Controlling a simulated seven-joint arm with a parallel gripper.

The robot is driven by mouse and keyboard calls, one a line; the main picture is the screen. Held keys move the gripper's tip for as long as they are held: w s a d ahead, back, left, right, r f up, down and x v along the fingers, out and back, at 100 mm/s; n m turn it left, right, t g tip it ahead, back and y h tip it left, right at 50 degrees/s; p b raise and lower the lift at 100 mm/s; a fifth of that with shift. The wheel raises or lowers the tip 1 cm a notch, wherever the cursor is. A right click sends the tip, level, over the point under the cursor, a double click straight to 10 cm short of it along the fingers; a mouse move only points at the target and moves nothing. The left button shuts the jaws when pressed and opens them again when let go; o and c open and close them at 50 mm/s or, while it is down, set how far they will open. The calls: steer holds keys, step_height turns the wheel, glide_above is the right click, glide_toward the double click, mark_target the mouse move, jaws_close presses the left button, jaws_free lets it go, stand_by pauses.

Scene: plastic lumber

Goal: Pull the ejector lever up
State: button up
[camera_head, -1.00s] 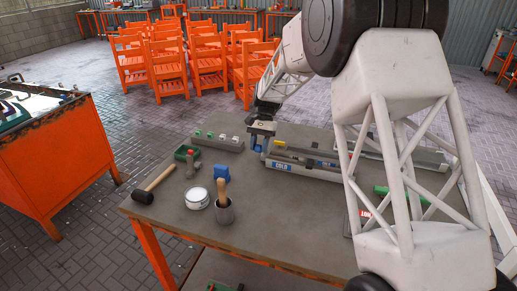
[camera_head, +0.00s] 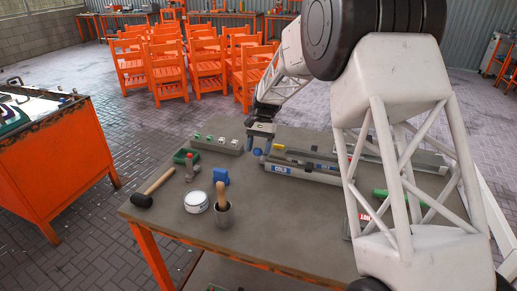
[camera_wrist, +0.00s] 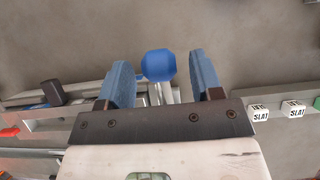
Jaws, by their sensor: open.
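The ejector lever appears to be the metal rod with a blue ball knob (camera_wrist: 158,65) in the wrist view. The knob also shows as a blue spot (camera_head: 257,152) at the left end of the long grey machine (camera_head: 303,172) in the head view. My gripper (camera_wrist: 159,60) is open, with one blue finger on each side of the knob. A gap shows between the knob and each finger. In the head view my gripper (camera_head: 262,133) is small, just above the machine's left end, and its fingers are hard to make out.
A grey block with several white-topped buttons (camera_head: 217,144) lies left of the machine. The table's front middle is clear.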

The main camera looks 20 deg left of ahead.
steer(key=v, duration=0.7)
steer(key=shift+w+r, duration=0.15)
steer(key=shift+r, duration=0.1)
stand_by(0.4)
steer(key=s+d+r+t, duration=0.1)
steer(key=s+d+r, duration=0.45)
steer(key=d, duration=0.45)
steer(key=s+d+r+t, duration=0.2)
steer(key=s+d+r, duration=0.2)
steer(key=s+d, duration=0.45)
steer(key=s+d+r+t, duration=0.1)
steer(key=s+d+r, duration=0.4)
steer(key=d, duration=0.6)
steer(key=s+d+f+t, duration=0.2)
steer(key=s+d, duration=0.6)
steer(key=s, duration=0.5)
steer(key=s+d+f+t, duration=0.2)
steer(key=s+d, duration=0.6)
steer(key=s, duration=0.6)
steer(key=shift+s+d+f, duration=0.25)
steer(key=shift+s+f, duration=0.05)
steer(key=shift+f, duration=0.6)
